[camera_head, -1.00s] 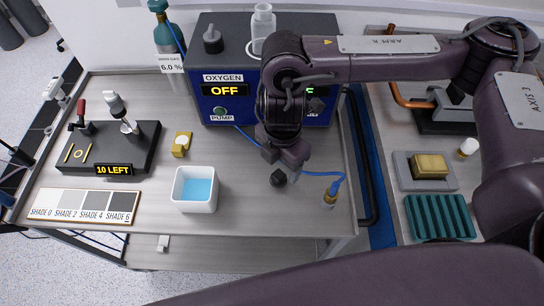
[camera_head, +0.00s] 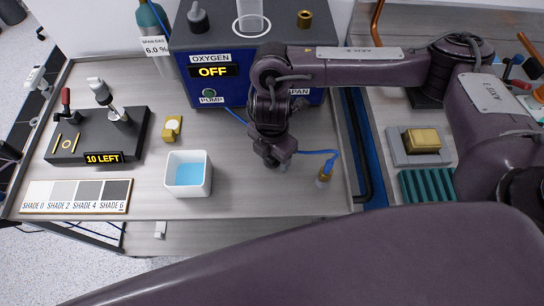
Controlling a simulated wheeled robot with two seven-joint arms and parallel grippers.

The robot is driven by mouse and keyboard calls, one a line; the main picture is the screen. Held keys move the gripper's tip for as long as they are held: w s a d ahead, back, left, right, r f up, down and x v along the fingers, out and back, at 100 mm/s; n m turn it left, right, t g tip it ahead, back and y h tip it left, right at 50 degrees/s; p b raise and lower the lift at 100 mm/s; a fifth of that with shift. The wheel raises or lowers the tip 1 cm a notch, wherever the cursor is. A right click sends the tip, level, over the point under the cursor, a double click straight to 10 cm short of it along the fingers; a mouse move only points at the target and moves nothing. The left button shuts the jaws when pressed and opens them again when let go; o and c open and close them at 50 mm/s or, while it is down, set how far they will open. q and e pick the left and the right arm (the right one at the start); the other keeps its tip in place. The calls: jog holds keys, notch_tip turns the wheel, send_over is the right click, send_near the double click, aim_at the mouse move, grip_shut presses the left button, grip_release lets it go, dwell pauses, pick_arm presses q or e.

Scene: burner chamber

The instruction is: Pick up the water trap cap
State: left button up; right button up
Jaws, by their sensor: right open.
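My right gripper (camera_head: 274,160) points down over the bench top (camera_head: 230,195), right of the white tub. It is open. A small dark cap-like piece, seen below the gripper a second ago, is now mostly or wholly hidden by the fingers; I cannot tell whether they touch it. I cannot confirm that it is the water trap cap. Another black knobbed piece (camera_head: 197,17) stands on top of the blue analyzer box (camera_head: 212,90), left of a clear cylinder (camera_head: 250,17). My left gripper is not in view.
A white tub (camera_head: 187,190) of blue liquid stands left of the gripper. A blue hose with a brass end (camera_head: 323,178) lies close on its right. A black pump stand (camera_head: 97,140) and shade card (camera_head: 75,196) are farther left. The front bench strip is clear.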

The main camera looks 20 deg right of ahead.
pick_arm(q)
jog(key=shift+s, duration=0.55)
pick_arm(e)
jog(key=c, duration=1.1)
jog(key=shift+r, duration=0.15)
pick_arm(q)
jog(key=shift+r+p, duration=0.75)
jog(key=shift+p, duration=0.05)
pick_arm(e)
notch_tip(320, 180, up, 20)
jog(key=shift+f, duration=0.1)
